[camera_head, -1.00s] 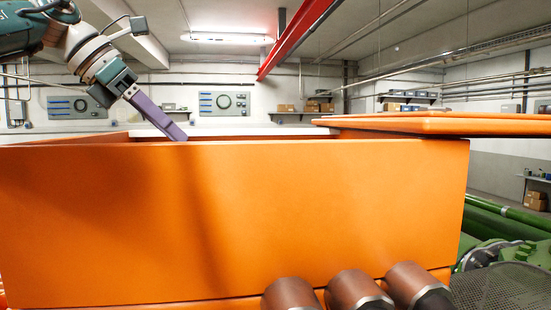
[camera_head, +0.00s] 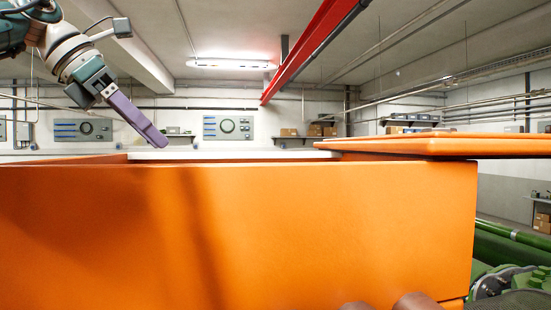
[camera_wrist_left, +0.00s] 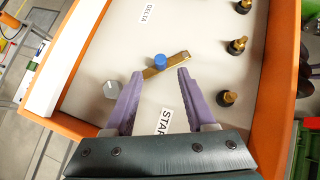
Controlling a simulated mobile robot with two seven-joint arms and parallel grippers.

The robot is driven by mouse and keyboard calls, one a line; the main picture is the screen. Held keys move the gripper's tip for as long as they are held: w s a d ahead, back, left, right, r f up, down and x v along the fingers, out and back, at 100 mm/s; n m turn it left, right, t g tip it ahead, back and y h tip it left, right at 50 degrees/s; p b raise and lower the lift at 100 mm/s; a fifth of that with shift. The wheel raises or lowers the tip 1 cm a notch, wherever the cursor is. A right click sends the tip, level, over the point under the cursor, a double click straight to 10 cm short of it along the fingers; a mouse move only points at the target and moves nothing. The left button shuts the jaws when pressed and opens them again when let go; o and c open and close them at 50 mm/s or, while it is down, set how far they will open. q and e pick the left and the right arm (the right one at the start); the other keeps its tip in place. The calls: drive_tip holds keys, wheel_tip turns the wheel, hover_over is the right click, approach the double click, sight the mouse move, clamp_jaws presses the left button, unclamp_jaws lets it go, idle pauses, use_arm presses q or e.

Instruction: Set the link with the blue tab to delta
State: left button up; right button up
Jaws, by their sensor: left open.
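The link is a brass bar (camera_wrist_left: 180,58) with a round blue tab (camera_wrist_left: 160,61), lying on the white floor of the orange case (camera_head: 330,230). In the left wrist view a DELTA label (camera_wrist_left: 148,14) is beyond the link and a partly hidden STAR label (camera_wrist_left: 165,120) is on the near side. My left gripper (camera_wrist_left: 161,73) is open, its purple fingertips on either side of the link in that view; contact cannot be told. In the head view the left gripper (camera_head: 160,142) shows above the case, whose front wall hides the link.
Several brass posts on dark bases (camera_wrist_left: 237,46) stand along the right in the wrist view. A grey knob (camera_wrist_left: 111,89) is left of the link. An orange lid-like panel (camera_head: 430,146) juts out at the case's right. Green machinery (camera_head: 510,265) stands beyond.

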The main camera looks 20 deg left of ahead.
use_arm(q)
drive_tip(key=p+x, duration=0.4)
drive_tip(key=x, duration=0.4)
drive_tip(key=shift+w+d, duration=0.1)
drive_tip(key=shift+d, duration=0.05)
drive_tip(key=shift+w+f, duration=0.15)
drive_tip(key=shift+f, duration=0.15)
clamp_jaws()
